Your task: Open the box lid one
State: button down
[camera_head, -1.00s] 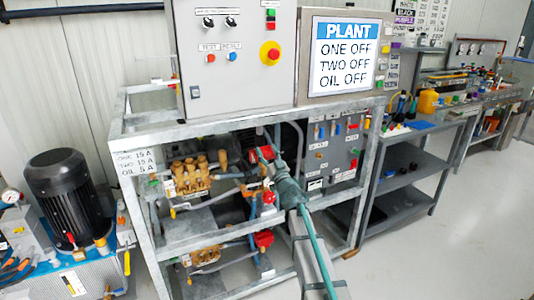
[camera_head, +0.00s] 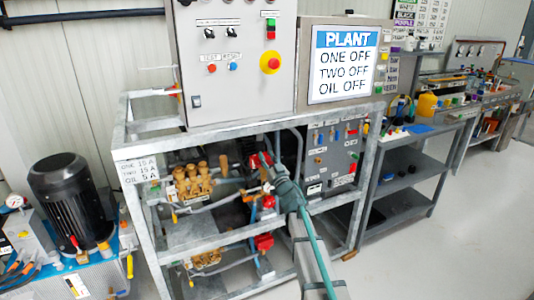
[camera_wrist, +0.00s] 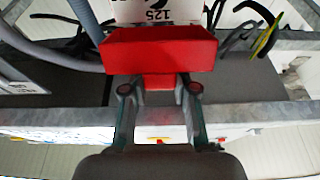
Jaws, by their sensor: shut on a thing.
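My gripper (camera_wrist: 160,88) is shut on the near edge of this red part. In the head view, my gripper (camera_head: 267,167) reaches into the upper bay of the pump frame and meets a red part (camera_head: 258,160). My arm partly covers the box there. I cannot tell how far the lid is tilted.
Brass pump one (camera_head: 192,182) sits left of my gripper inside the grey metal frame (camera_head: 215,239). A switch panel (camera_head: 333,153) stands close on the right. Grey hoses (camera_wrist: 65,45) pass near the lid. The floor at the right is clear.

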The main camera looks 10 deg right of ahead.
jog(key=shift+w+a+r+g+h+p, duration=0.15)
jog(key=shift+r+g+p, duration=0.4)
jog(key=shift+p, duration=2.35)
jog(key=shift+w+d+r+g+h+p, duration=0.15)
jog(key=shift+r+g+p, duration=0.4)
jog(key=shift+p, duration=2.35)
jog(key=p, duration=0.5)
jog(key=g+p, duration=0.1)
jog(key=p, duration=0.5)
jog(key=shift+w+a+r+g+h, duration=0.15)
jog(key=shift+w+r+g+h, duration=0.1)
jog(key=shift+r+g+h, duration=0.05)
jog(key=p, duration=0.3)
jog(key=g+p, duration=0.1)
jog(key=p, duration=0.1)
jog(key=shift+w+a+p, duration=0.1)
jog(key=shift+w+p, duration=0.15)
jog(key=shift+p, duration=0.15)
jog(key=shift+g+p, duration=0.3)
jog(key=shift+p, duration=0.2)
jog(key=shift+w+a+g+h+p, duration=0.1)
jog(key=shift+w+g+h+p, duration=0.3)
jog(key=shift+p, duration=1)
jog(key=shift+s, duration=0.15)
jog(key=c, duration=0.9)
grip_release()
